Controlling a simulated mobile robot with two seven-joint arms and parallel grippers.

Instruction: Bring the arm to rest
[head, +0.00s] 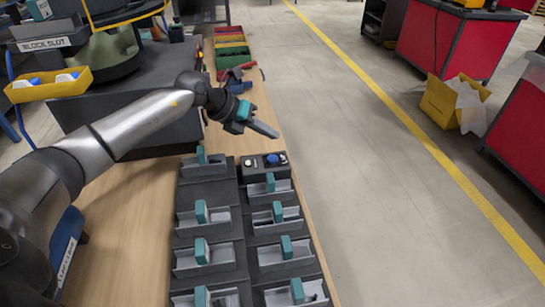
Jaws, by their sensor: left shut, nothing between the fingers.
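My left arm comes in from the left and reaches across the wooden table. My left gripper (262,128) is at the arm's end, above the table's right side, just beyond the far end of the dark slot rack (208,192). Its fingers look closed together with nothing held, and they point right and slightly down toward the table's edge. The gripper is apart from the teal blocks in the rack. My right gripper is not in the head view.
Several teal blocks stand in the rack's trays, such as one (278,212) at right. A control box (272,161) with a blue button sits at the rack's far end. Coloured bins (231,48) stand beyond. A yellow tray (48,86) is at left. Open floor lies right.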

